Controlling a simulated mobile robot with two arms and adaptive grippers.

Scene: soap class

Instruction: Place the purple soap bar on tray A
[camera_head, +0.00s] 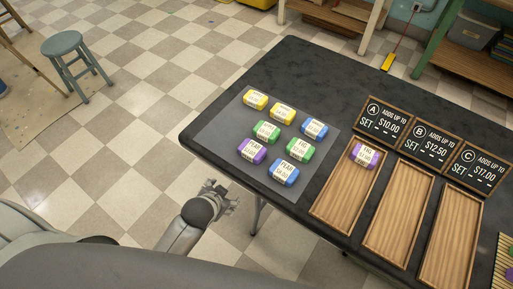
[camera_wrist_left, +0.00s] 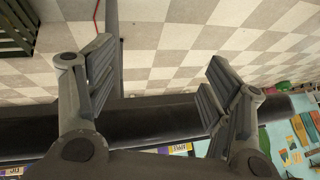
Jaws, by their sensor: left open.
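A purple soap bar (camera_head: 253,151) with a paper label lies at the left front of a grey mat (camera_head: 301,188). Another purple soap bar (camera_head: 364,156) lies at the back end of tray A (camera_head: 336,205), the leftmost wooden tray, below the sign marked A (camera_head: 382,121). My left gripper (camera_head: 226,196) is off the table's near edge, in front of the mat and apart from the soap. In the left wrist view its two fingers (camera_wrist_left: 152,88) are spread with nothing between them. My right gripper is not in view.
Yellow, green and blue soap bars (camera_head: 283,113) share the mat. Tray B (camera_head: 399,214) and tray C (camera_head: 447,245) look empty beside tray A. The dark tabletop (camera_head: 300,62) is clear behind the mat. A stool (camera_head: 68,47) stands away on the floor.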

